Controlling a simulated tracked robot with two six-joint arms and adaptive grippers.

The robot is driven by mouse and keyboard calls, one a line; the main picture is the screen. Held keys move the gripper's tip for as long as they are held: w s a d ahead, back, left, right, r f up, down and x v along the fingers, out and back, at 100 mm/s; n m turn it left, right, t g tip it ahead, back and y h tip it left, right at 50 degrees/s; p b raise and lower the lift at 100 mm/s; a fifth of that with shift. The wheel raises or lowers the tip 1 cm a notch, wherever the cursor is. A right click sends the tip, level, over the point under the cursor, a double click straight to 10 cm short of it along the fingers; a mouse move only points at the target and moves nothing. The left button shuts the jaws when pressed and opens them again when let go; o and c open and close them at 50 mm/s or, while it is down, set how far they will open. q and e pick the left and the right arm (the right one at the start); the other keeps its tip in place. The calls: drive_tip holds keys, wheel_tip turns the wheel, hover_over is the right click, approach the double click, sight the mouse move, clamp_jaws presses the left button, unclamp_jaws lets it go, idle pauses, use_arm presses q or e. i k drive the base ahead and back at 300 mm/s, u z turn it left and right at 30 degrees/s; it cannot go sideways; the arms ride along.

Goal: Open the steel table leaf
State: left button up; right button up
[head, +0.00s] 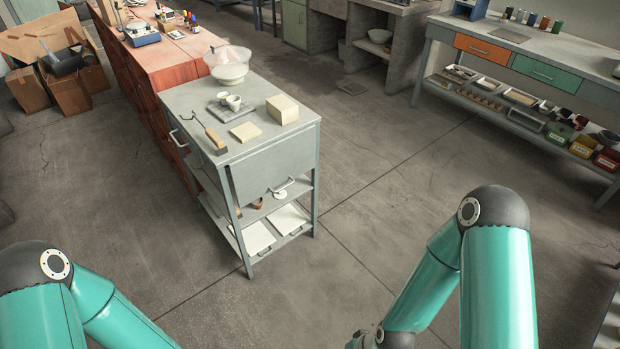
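A grey steel table (185,100) stands in the middle of the head view, seen from above. Its leaf (262,167) is a flat grey panel that hangs down at the table's near end. A curved metal handle (284,187) sits near the leaf's lower edge. Another bar handle (178,138) is on the table's left side. My two teal arms come in at the bottom left and bottom right, apart from the table. Both of my grippers are outside the picture.
Red cabinets (172,62) adjoin behind. A workbench (530,55) stands right. The floor before the leaf is clear.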

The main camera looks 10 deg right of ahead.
sight(256, 174)
drive_tip(key=u, duration=0.15)
drive_tip(key=i, duration=1)
drive_tip(key=u, duration=0.7)
